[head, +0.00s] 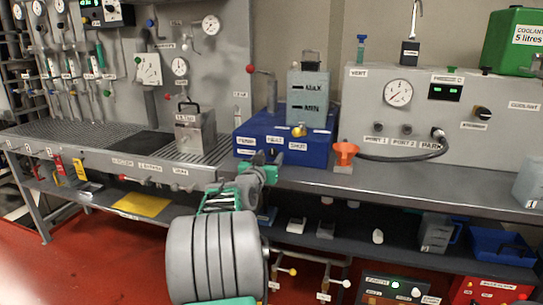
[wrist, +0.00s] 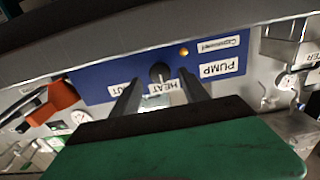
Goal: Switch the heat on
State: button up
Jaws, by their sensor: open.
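The blue unit (head: 320,150) stands on the bench with a row of labels on its front; its front panel also shows upside down in the wrist view (wrist: 97,86). A black knob (wrist: 159,72) sits just by the HEAT label (wrist: 168,88), between the PUMP label and a partly hidden label. My gripper (head: 264,168) is in front of the unit. In the wrist view my gripper (wrist: 160,84) is open, with one finger on each side of the knob and the HEAT label. I cannot tell whether the fingers touch the knob. An amber lamp (wrist: 184,52) is near the knob.
A grey tank (head: 308,95) marked MAX and MIN stands on the blue unit. A grey panel with a gauge (head: 398,93) and hose rises at the right.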

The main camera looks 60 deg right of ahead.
aim_at(274, 152)
jog(key=shift+w+d, duration=0.2)
jog(key=shift+d, duration=1.05)
grip_shut()
